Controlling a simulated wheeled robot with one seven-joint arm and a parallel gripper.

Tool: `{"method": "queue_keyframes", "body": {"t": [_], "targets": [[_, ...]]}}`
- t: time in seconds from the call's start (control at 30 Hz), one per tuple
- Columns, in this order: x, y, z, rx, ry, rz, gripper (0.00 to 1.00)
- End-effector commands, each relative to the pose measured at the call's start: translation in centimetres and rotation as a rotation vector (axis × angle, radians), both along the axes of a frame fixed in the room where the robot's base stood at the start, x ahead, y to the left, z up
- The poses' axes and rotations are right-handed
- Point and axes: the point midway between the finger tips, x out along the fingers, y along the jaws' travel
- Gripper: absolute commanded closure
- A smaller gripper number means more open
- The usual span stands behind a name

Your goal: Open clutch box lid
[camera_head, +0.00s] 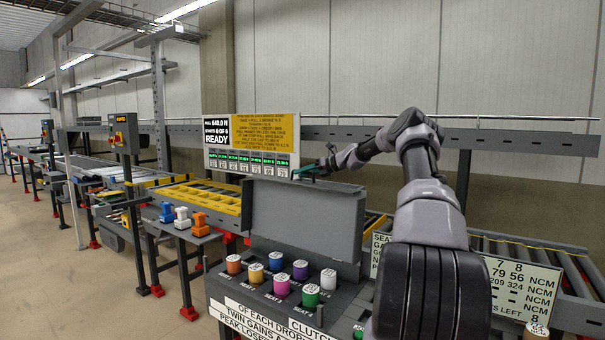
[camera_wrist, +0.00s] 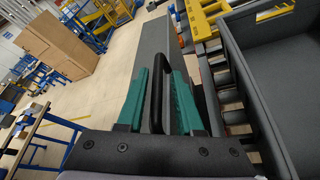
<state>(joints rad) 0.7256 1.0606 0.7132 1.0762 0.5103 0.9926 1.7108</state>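The grey clutch box (camera_head: 262,262) stands in front of me in the head view, with several coloured, white-topped cylinders in its top. Its grey lid (camera_head: 308,220) stands raised, close to upright, behind them. My gripper (camera_head: 306,171) is at the lid's top edge. In the wrist view my gripper (camera_wrist: 160,95) has its teal fingers on both sides of a black loop handle (camera_wrist: 157,92). The fingers are close to the handle, but I cannot tell whether they press on it. A flat grey surface, apparently the lid (camera_wrist: 153,45), extends beyond the handle.
A sign board (camera_head: 251,145) stands behind the lid. A yellow-framed tray (camera_head: 205,197) is on the conveyor to the left, near blue, white and orange stamp-like items (camera_head: 182,217). A label board (camera_head: 520,285) stands at right. A dark bin (camera_wrist: 285,70) is at right in the wrist view.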

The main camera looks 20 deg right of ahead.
Motion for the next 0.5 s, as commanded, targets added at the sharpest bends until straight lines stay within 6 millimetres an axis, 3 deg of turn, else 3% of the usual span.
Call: {"method": "queue_keyframes", "body": {"t": [0.33, 0.5], "targets": [[0.0, -0.1, 0.3, 0.001, -0.003, 0.0, 0.53], [-1.1, -1.4, 0.9, 0.001, -0.003, -0.001, 0.53]]}}
